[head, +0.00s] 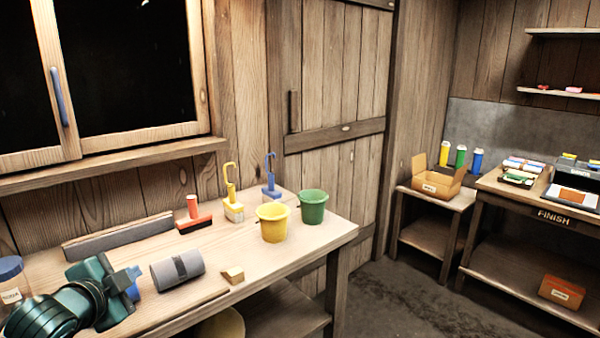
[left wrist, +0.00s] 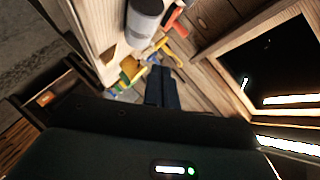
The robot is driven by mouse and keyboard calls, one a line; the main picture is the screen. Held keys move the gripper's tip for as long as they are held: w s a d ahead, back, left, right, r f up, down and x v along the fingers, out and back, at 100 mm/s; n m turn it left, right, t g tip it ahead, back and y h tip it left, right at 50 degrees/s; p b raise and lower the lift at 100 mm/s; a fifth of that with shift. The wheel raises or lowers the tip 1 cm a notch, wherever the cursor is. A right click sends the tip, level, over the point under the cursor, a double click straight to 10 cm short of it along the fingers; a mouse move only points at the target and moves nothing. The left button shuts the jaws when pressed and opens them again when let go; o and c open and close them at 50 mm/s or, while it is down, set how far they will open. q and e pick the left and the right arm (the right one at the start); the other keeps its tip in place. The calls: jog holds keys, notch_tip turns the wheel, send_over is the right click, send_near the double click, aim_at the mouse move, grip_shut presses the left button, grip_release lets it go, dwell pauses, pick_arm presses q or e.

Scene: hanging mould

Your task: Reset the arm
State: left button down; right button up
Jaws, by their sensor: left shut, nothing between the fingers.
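My left gripper (head: 131,281) reaches in from the lower left of the head view, over the left part of the wooden workbench (head: 140,255). Its fingers are together with nothing between them. In the left wrist view the dark closed fingers (left wrist: 160,87) point toward the bench things. The gripper is left of a grey cylinder (head: 178,269) and appears apart from it. My right gripper is not in view.
A yellow bucket (head: 273,222), a green bucket (head: 313,206), a yellow hooked tool (head: 232,200), a blue hooked tool (head: 270,180) and a red-handled float (head: 194,218) stand on the bench. A small wooden block (head: 232,275) lies near its front. A jar (head: 12,282) is far left.

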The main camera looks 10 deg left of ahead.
pick_arm(q)
jog(key=s+d+f+n+g+h, duration=0.25)
jog(key=d+f, duration=0.45)
jog(key=f, duration=0.5)
jog(key=s+d+f+n+h, duration=0.1)
jog(key=s+d+f+n, duration=0.1)
jog(key=s+d+f, duration=0.5)
jog(key=s+d+f+n+h+p, duration=0.1)
jog(key=s+d+f, duration=0.5)
jog(key=d, duration=0.6)
jog(key=shift+s+d+f+n+g+h+p, duration=0.2)
jog(key=shift+s+f+n+g+h+p, duration=0.15)
jog(key=shift+n+h, duration=0.4)
jog(key=shift+a, duration=0.1)
